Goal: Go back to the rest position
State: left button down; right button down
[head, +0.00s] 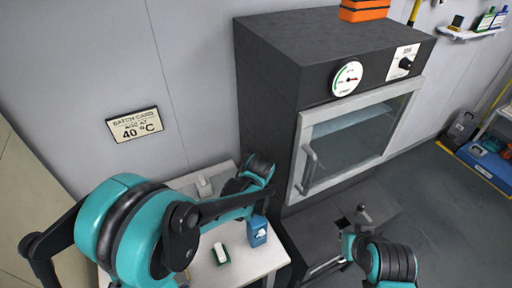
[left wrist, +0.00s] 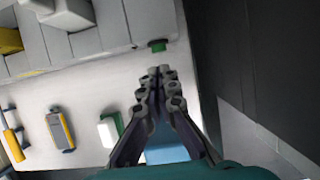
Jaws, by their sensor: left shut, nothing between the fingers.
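My left gripper (left wrist: 158,80) is shut and empty in the left wrist view, its fingers together above the white table. In the head view my left arm reaches in from the left over the table, and its fingers cannot be made out. A blue holder (head: 257,231) with a white piece stands on the table's right side; blue also shows under the fingers in the left wrist view (left wrist: 166,147). A green tray with a white pouch cell (head: 220,253) lies beside it. Part of my right arm shows at the lower right; I make out no right gripper fingers.
A dark oven (head: 265,75) with a closed glass door (head: 355,130) stands right of the table (head: 262,262). An orange case (head: 364,10) is on top. A card (head: 135,125) on the wall reads 40 °C. The floor (head: 440,200) at the right is mostly clear.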

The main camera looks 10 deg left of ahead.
pick_arm(q)
jog(key=s+a+r+n+t+h+b, duration=0.1)
jog(key=s+a+r+n, duration=0.2)
jog(key=s+n, duration=0.5)
jog(key=s+a+r+n+t+h+b, duration=0.1)
jog(key=s+r+n, duration=0.4)
jog(key=n, duration=1.6)
jog(key=s+a+t+b, duration=0.1)
jog(key=s+a, duration=0.1)
jog(key=s, duration=0.2)
jog(key=shift+s+a+t+h+b, duration=0.15)
jog(key=shift+s+t+h+b, duration=0.05)
jog(key=shift+t+h+b, duration=0.1)
